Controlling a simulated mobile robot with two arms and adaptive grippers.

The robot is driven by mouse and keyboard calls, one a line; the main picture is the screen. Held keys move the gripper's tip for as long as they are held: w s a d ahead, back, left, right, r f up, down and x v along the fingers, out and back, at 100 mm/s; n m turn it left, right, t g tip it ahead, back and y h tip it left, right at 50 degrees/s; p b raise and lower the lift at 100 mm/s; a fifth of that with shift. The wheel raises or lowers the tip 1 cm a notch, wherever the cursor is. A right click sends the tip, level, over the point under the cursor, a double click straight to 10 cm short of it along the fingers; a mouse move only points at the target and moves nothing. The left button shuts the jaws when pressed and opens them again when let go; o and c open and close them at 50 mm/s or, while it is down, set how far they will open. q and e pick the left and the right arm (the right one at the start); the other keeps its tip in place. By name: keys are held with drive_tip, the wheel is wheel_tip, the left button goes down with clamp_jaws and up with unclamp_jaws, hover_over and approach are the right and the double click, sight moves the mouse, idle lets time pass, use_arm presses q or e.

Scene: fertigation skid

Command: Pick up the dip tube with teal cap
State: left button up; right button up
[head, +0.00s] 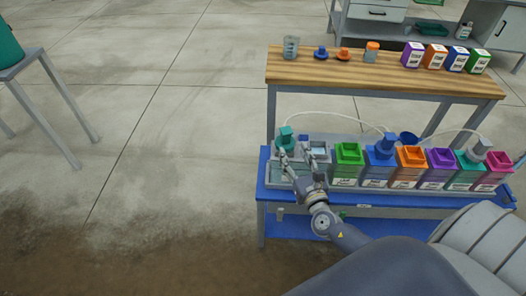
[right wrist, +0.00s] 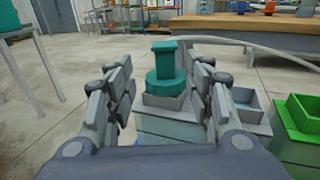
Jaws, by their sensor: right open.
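The dip tube with teal cap (head: 286,136) stands upright in a pale, open-topped container at the left end of the skid. In the right wrist view its teal cap (right wrist: 164,82) shows as a narrow post on a wider round base, and the tube below is hidden in the container (right wrist: 160,125). My right gripper (head: 294,156) is open, with its fingers to the left and right of the cap in the wrist view. The cap appears a little ahead of the fingers, and I see no contact. My left gripper is not in view.
A grey-white open container (right wrist: 243,107) is close to the right finger. Green (head: 348,154) and other coloured containers line the blue skid bench (head: 390,200). A pale hose (head: 340,116) runs from the cap to the right. A wooden-topped table (head: 385,75) stands behind.

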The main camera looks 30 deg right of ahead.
sight(287, 136)
drive_tip(key=w, duration=0.2)
drive_tip(key=w+d, duration=0.1)
drive_tip(key=shift+w+d, duration=0.2)
drive_tip(key=shift+w, duration=0.15)
drive_tip(key=shift+w+f, duration=0.1)
drive_tip(key=shift+w, duration=0.25)
drive_tip(key=shift+w+d, duration=0.1)
drive_tip(key=shift+w, duration=0.45)
drive_tip(key=w, duration=0.2)
drive_tip(key=w+d+b, duration=0.1)
drive_tip(key=w, duration=0.1)
drive_tip(key=shift+w, duration=0.1)
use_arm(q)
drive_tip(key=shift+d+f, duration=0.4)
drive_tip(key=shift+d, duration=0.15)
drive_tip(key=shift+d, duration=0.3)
use_arm(e)
clamp_jaws()
